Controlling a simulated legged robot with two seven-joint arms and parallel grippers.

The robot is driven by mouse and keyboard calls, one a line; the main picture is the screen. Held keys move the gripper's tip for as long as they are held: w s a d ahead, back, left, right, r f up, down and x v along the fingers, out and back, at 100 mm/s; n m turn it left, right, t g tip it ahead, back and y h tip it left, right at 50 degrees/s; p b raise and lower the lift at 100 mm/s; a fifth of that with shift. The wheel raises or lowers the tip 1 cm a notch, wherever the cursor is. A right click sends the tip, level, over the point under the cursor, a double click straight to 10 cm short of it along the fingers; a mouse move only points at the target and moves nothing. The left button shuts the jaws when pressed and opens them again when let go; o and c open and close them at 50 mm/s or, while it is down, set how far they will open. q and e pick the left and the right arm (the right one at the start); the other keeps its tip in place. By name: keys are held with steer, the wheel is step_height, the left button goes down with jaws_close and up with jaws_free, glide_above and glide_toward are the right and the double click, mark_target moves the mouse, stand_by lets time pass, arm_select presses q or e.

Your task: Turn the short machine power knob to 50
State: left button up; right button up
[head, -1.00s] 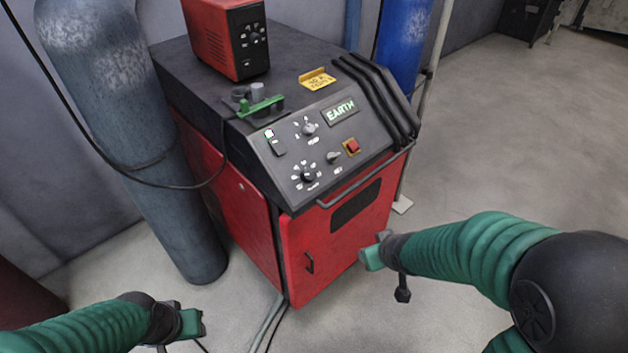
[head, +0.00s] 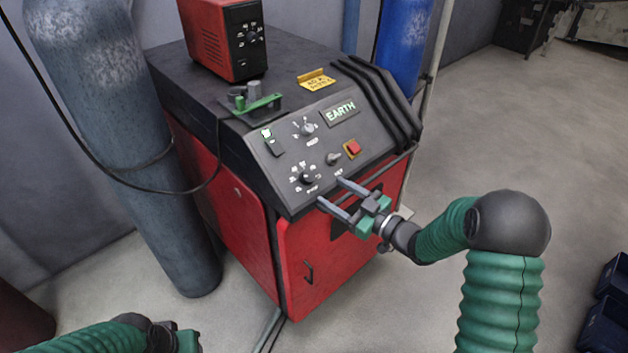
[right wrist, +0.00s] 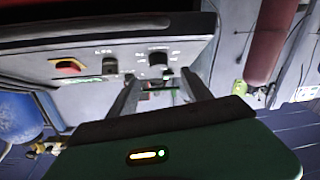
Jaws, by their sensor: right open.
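The red machine (head: 320,245) has a sloped black control panel marked EARTH. A dial knob (head: 307,129) sits high on the panel and a black dial knob (head: 308,177) sits at its lower left. A small grey knob (head: 333,159) lies between them and a red switch (head: 352,147). The knob labels are too small to read. My right gripper (head: 332,191) is open and empty, its fingers pointing at the panel's lower edge. In the right wrist view, the black dial (right wrist: 158,58) shows beyond and between the fingers (right wrist: 162,88), apart from them. My left gripper (head: 187,342) is low at the bottom edge, its fingers unclear.
A smaller red and black unit (head: 228,38) and a green-handled clamp (head: 255,104) sit on the machine's top. A handle bar (head: 400,160) runs along the panel's front. A grey gas cylinder (head: 125,150) stands left, a blue one (head: 404,40) behind. The floor at right is mostly clear.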

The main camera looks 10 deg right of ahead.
mark_target(311, 178)
steer(key=x, duration=0.6)
steer(key=shift+w, duration=0.35)
steer(key=shift+w+a, duration=0.15)
steer(key=shift+w, duration=0.05)
steer(key=shift+a, duration=0.15)
jaws_close()
